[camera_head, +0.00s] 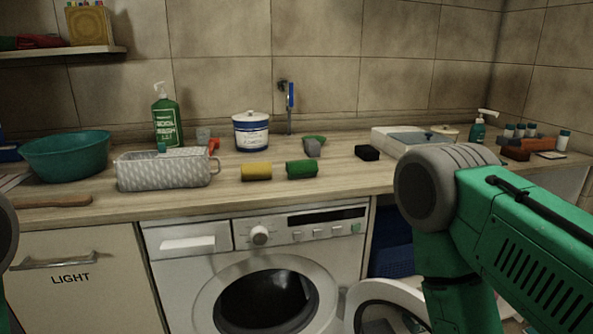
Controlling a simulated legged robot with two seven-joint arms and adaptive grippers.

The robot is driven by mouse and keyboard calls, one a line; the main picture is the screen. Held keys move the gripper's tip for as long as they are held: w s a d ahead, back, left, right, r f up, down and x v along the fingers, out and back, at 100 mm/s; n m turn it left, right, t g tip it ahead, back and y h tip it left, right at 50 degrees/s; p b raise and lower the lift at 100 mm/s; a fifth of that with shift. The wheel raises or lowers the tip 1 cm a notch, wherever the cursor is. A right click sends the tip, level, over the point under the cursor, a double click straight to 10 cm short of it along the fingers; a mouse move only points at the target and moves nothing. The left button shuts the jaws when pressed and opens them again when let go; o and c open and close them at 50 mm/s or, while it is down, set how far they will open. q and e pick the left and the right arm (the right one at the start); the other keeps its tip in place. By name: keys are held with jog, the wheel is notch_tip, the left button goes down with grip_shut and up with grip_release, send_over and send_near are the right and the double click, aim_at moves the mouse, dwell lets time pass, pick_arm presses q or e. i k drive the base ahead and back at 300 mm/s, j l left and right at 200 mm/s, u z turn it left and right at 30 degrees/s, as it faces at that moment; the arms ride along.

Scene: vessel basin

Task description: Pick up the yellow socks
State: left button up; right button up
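The yellow socks (256,172) look like a small yellow roll lying on the wooden counter (225,202), near its front edge and above the washing machine. A similar green roll (301,169) lies just to their right, with a small gap between. My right arm fills the lower right of the view, well to the right of the yellow socks. Only a sliver of my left arm shows at the left edge. Neither gripper is in the picture.
A grey woven basket (165,172) stands just left of the yellow socks. A white-and-blue tub (251,133) stands behind them, and a black block (367,153) lies to the right. The washing machine (190,270) is below; its round door (362,292) appears open.

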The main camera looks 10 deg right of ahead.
aim_at(257, 170)
jog(key=i+j, duration=0.3)
jog(key=i+j+z, duration=0.1)
jog(key=z, duration=0.25)
jog(key=i+j+z, duration=0.2)
jog(key=z, duration=0.15)
jog(key=i+j+z, duration=0.15)
jog(key=z, duration=0.2)
